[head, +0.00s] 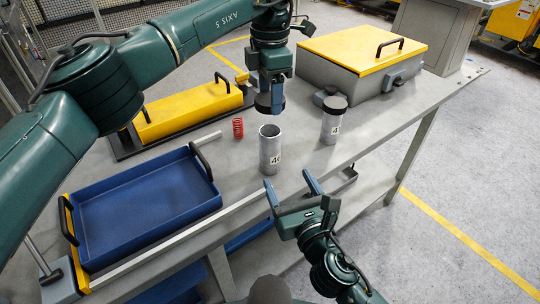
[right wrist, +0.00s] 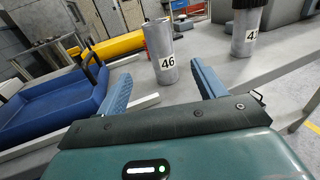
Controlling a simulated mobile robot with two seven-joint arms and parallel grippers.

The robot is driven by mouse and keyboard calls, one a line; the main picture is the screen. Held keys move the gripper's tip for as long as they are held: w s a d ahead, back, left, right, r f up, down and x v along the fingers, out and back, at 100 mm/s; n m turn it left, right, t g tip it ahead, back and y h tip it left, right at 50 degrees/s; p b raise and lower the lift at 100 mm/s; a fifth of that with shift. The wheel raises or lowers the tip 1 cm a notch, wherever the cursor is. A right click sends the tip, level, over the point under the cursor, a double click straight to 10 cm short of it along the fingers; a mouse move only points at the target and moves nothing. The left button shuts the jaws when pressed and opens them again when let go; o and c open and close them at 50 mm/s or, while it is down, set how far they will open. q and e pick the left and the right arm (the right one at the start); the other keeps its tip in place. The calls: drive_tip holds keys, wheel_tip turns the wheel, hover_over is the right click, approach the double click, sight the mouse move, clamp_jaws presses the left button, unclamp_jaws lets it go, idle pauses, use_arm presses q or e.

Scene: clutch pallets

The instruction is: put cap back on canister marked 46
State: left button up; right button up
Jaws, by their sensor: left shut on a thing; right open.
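The canister marked 46 (head: 269,158) is an open grey cylinder standing upright on the workbench. It also shows in the right wrist view (right wrist: 158,45), with its label facing me. My left gripper (head: 271,88) is above it, shut on a dark round cap (head: 269,104). The cap is apart from the canister, a little above its open rim. My right gripper (head: 291,178) is open and empty in front of the canister. In the right wrist view its two fingers (right wrist: 161,78) spread to either side of the canister's lower end, short of it.
A second canister (head: 332,125) with a dark cap on stands to the right; its label is only partly readable. A red spring (head: 238,128) and a yellow-topped block (head: 190,112) are behind left. A blue tray (head: 145,205) is at left, a grey yellow-lidded box (head: 362,58) at back right.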

sight(273, 151)
drive_tip(key=x, duration=1.1)
drive_tip(key=shift+w+a, duration=0.15)
drive_tip(key=shift+w, duration=0.1)
drive_tip(key=shift+c, duration=0.4)
drive_tip(key=c, duration=1.4)
use_arm(q)
drive_tip(key=shift+f, duration=2.5)
